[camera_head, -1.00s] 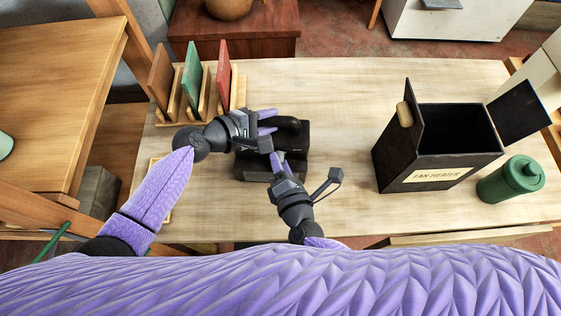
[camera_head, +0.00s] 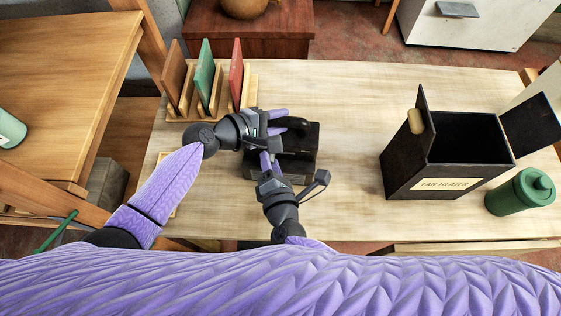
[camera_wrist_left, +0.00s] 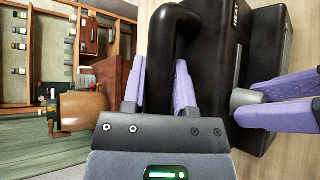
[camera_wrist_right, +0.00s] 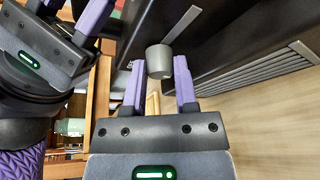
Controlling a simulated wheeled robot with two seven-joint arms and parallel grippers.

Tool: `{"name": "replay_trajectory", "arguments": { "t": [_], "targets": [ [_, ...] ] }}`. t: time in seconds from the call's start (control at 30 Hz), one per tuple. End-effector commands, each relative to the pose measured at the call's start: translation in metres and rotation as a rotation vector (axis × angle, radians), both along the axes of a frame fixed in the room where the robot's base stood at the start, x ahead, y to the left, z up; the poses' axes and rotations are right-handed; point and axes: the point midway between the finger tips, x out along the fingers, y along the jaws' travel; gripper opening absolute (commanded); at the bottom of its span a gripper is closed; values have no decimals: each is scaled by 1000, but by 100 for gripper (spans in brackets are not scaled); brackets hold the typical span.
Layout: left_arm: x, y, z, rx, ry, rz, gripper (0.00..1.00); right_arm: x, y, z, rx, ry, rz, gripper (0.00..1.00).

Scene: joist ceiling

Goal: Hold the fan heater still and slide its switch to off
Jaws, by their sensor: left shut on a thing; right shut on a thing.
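The black fan heater (camera_head: 308,138) stands on the light wooden table. My left gripper (camera_head: 279,121) is shut on its black arched handle (camera_wrist_left: 180,40), which shows between the purple fingers in the left wrist view. My right gripper (camera_head: 270,158) is shut on the grey switch knob (camera_wrist_right: 159,62) on the heater's front side. In the right wrist view the knob sits at the lower-left end of a pale slot strip (camera_wrist_right: 183,22). The word HEAT (camera_wrist_left: 237,12) shows on the heater in the left wrist view, away from the knob. My fingers hide part of the heater in the head view.
A wooden rack (camera_head: 247,92) with upright coloured boards stands at the back left. An open black box (camera_head: 405,160) labelled FAN HEATER and a green bottle (camera_head: 516,195) stand at the right. The table (camera_head: 352,120) is clear between heater and box.

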Motion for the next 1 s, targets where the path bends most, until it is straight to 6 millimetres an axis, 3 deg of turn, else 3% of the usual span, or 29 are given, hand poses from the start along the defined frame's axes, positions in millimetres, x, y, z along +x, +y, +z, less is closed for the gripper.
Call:
{"name": "replay_trajectory", "arguments": {
  "t": [0.17, 0.2, 0.27, 0.53, 0.8, 1.0],
  "targets": [
    [-1, -2, 0, -3, 0, -5, 0, -2, 2, -2, 1, 7, 8, 0],
    [-1, -2, 0, -3, 0, -5, 0, -2, 2, -2, 1, 7, 8, 38],
    [-1, -2, 0, -4, 1, -5, 0, -2, 2, -2, 1, 7, 8, 51],
    [0, -1, 0, -3, 1, -3, 0, -3, 1, 0, 2, 4, 5, 52],
    [0, -1, 0, -2, 1, -1, 0, -55, -12, 10, 3, 8, 7, 52],
    [0, -1, 0, -1, 0, -2, 0, -72, -17, 15, 2, 5, 6, 52]
  ]
}}
